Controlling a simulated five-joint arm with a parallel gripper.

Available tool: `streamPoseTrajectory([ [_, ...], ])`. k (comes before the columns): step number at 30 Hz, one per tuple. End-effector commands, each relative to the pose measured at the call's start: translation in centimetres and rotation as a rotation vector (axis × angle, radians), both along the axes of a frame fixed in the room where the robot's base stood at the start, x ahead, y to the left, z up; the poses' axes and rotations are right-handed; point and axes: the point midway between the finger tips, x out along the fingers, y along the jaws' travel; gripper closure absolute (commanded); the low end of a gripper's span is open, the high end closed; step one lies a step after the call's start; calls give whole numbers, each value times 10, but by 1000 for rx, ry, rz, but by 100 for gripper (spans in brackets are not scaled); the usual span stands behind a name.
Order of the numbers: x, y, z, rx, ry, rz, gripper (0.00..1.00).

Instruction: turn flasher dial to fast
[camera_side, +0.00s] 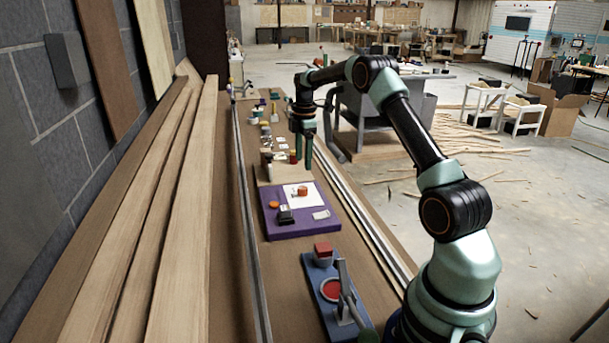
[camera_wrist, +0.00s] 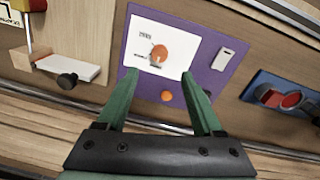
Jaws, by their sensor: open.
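The flasher dial is an orange round knob (camera_wrist: 158,54) on a white card (camera_wrist: 140,35) fixed to a purple board (camera_wrist: 205,50). In the side view the orange knob (camera_side: 302,190) sits near the middle of the purple board (camera_side: 275,222). The card's markings are too small to read. A smaller orange button (camera_wrist: 167,96) lies below the card in the wrist view, partly between my fingers. My gripper (camera_wrist: 168,80) is open and empty, its green fingers apart. In the side view my gripper (camera_side: 308,165) points down above the far edge of the purple board, apart from the knob.
A black block (camera_side: 286,216) and a light switch plate (camera_side: 321,215) are on the purple board. A blue board (camera_side: 335,310) with red parts and a grey lever stands nearer. Several small items crowd the bench beyond. Long planks (camera_side: 180,200) run along the left.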

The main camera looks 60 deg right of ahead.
Motion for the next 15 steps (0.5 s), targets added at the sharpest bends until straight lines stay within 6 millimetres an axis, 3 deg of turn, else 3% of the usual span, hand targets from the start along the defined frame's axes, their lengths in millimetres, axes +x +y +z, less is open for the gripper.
streamPoseTrajectory([
  [9, 2, 0, -62, 2, 3, -1, 32],
  [15, 3, -1, -87, 1, 2, -1, 32],
])
